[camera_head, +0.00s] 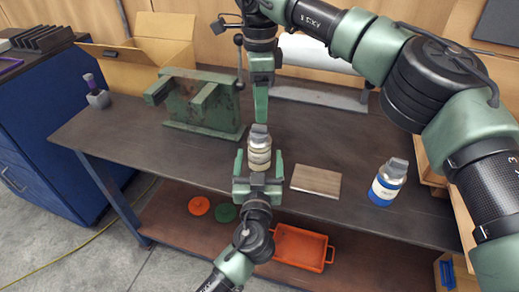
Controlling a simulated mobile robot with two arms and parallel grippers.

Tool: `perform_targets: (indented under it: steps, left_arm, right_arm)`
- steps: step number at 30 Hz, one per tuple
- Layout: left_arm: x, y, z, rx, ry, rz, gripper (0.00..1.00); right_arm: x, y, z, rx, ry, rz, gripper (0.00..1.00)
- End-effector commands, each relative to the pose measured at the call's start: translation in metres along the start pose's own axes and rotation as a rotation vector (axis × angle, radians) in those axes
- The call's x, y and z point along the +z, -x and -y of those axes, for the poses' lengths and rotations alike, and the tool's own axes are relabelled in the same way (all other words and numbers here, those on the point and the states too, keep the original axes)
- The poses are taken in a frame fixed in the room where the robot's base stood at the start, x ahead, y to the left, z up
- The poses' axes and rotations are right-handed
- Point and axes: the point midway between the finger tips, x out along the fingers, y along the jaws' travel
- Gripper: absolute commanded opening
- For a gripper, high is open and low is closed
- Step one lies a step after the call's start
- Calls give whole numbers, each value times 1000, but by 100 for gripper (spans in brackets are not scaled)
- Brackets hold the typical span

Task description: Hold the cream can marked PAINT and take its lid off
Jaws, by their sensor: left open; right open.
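The cream can (260,157) stands upright on the workbench near its front edge, with a grey lid (259,130) on top. Any writing on its label is too small to read. My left gripper (259,162) is open, with one finger on each side of the can; small gaps seem to show between fingers and can. My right gripper (261,115) comes from above and points down just over and behind the lid. It is seen edge-on, so its finger gap is hidden. I cannot tell whether it touches the lid.
A cardboard box (150,55) is at the back. An orange tray (300,247) sits on the lower shelf.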

Motion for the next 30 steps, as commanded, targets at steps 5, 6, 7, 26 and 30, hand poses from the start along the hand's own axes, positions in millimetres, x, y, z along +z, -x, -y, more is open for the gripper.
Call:
perform_targets:
  steps: [5,6,7,26,30]
  left_arm:
    - [0,-25,0,-1,0,-1,81]
    - [0,-28,0,-1,0,-1,81]
    - [0,-31,0,-1,-1,0,81]
    - [0,-36,0,-1,1,1,11]
    - [0,-36,0,-1,1,1,0]
  right_arm:
    - [0,-1,0,1,0,2,67]
    - [0,-1,0,1,0,2,67]
    - [0,-1,0,1,0,2,67]
    - [1,-1,0,1,0,3,67]
    - [1,-1,0,1,0,3,66]
